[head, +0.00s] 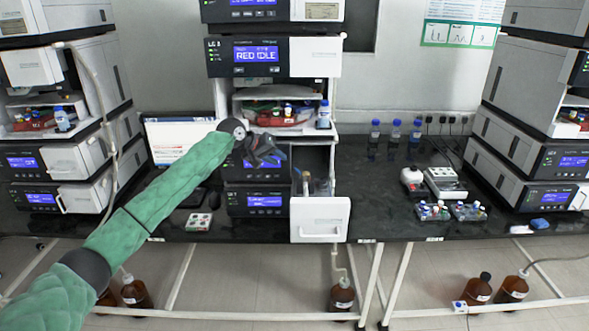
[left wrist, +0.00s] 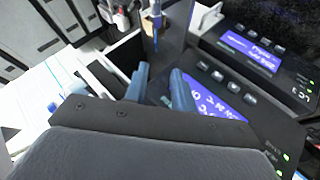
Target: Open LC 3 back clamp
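The middle instrument stack (head: 265,52) has a display reading "RED IDLE"; its small label looks like LC 3. Its lower right compartment is open, with a white front (head: 320,220) pulled out and a slim upright column (head: 305,184) inside. The back clamp cannot be made out. My left gripper (head: 268,160) is in front of the stack, left of the open compartment. In the left wrist view its two blue fingers (left wrist: 158,86) are apart with nothing between them, in front of a lit display (left wrist: 210,100). My right gripper is not in view.
Vials and a blue-capped bottle (head: 323,114) stand in the shelf above the compartment. Other stacks stand left (head: 75,90) and right (head: 530,110). A monitor (head: 170,140) is behind my left arm. Vial racks (head: 433,211) sit on the dark bench right of the stack.

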